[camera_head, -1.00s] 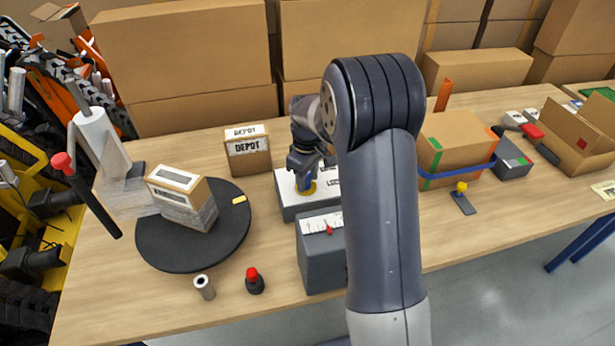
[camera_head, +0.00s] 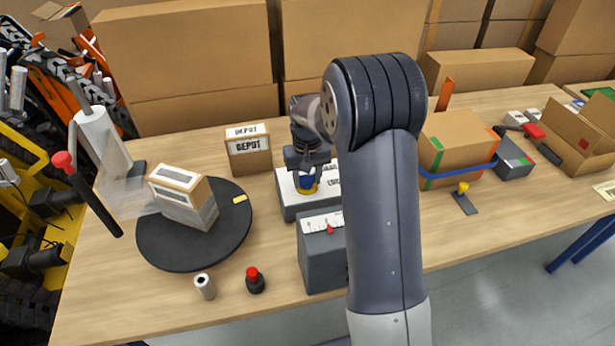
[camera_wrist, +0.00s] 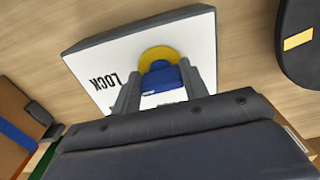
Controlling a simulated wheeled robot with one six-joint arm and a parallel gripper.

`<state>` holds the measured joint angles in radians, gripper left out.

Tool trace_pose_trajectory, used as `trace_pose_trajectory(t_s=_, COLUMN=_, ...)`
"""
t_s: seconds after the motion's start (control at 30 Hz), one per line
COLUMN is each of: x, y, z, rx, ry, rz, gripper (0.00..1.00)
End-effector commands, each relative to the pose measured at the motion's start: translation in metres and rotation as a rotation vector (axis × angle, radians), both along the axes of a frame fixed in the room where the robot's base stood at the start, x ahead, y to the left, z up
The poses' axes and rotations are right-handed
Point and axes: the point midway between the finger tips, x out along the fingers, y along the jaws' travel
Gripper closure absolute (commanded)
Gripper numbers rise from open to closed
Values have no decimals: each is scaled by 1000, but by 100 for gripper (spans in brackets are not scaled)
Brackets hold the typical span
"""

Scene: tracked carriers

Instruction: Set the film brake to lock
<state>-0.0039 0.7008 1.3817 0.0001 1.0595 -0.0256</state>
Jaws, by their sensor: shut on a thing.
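The film brake (camera_head: 290,204) is a grey box with a white top plate, standing on the table just left of my arm. A blue knob (camera_head: 306,184) on a yellow disc stands on the plate. In the wrist view the white plate (camera_wrist: 110,62) carries the printed word LOCK, the yellow disc (camera_wrist: 152,54) and the blue knob (camera_wrist: 162,78). My gripper (camera_head: 306,170) is above the plate, shut on the blue knob, with one finger on each side of it in the wrist view (camera_wrist: 160,92).
A grey box with a scale (camera_head: 322,262) stands just in front of the brake. A black turntable (camera_head: 175,257) with a wrapped carton (camera_head: 182,195) is to the left. A DEPOT box (camera_head: 248,155) stands behind. A red-topped bottle (camera_head: 255,282) and a small roll (camera_head: 205,287) stand near the front edge.

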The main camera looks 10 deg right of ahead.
Motion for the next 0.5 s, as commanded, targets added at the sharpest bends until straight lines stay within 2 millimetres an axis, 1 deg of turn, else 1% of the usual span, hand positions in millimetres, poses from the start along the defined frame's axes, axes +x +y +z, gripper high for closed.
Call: trace_pose_trajectory(t_s=0.5, x=1, y=0, z=1, rx=0, ry=-3, rz=-30, gripper=81)
